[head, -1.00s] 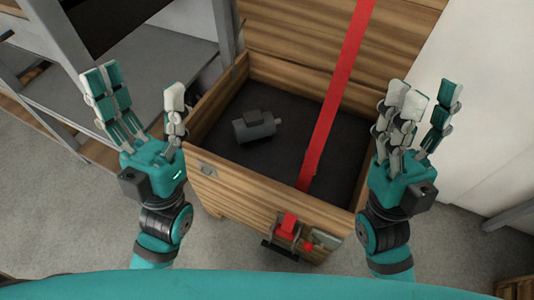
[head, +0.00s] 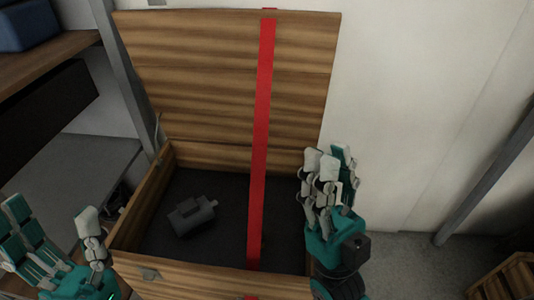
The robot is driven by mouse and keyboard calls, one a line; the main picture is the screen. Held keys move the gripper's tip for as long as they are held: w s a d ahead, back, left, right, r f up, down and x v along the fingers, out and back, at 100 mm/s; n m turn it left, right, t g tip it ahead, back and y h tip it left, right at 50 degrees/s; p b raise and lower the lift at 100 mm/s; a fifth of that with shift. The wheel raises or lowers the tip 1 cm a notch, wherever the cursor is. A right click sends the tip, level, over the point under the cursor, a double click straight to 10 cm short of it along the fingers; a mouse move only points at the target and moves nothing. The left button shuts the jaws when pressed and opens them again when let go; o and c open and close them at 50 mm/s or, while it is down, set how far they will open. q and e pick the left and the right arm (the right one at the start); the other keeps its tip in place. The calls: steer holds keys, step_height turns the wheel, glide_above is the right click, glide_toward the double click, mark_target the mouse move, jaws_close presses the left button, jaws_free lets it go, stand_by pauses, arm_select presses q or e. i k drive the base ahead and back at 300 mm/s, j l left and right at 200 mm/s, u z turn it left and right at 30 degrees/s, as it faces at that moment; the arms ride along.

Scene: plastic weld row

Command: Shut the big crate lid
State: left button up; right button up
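The big wooden crate (head: 190,282) stands in front of me with its lid (head: 200,75) raised, upright at the back. A red strap (head: 262,110) runs down the lid's inner face and over the crate opening to the front. A grey motor-like part (head: 191,215) lies on the dark crate floor. My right gripper (head: 330,170) is open and empty at the crate's right side, below the lid's lower right corner. My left gripper (head: 55,225) is open and empty at the lower left, apart from the crate, partly cut off by the picture edge.
A shelf unit (head: 95,160) with a metal post stands left of the crate, with a blue bin (head: 25,25) on its upper board. A pale wall (head: 430,100) is behind and right. Another wooden crate (head: 510,280) sits at the lower right. Grey floor (head: 410,265) lies free between.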

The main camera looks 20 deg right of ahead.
mark_target(196, 68)
steer(key=l+u, duration=0.35)
steer(key=l, duration=0.3)
steer(key=k+l+u, duration=0.15)
steer(key=l+u, duration=0.25)
steer(key=l, duration=0.25)
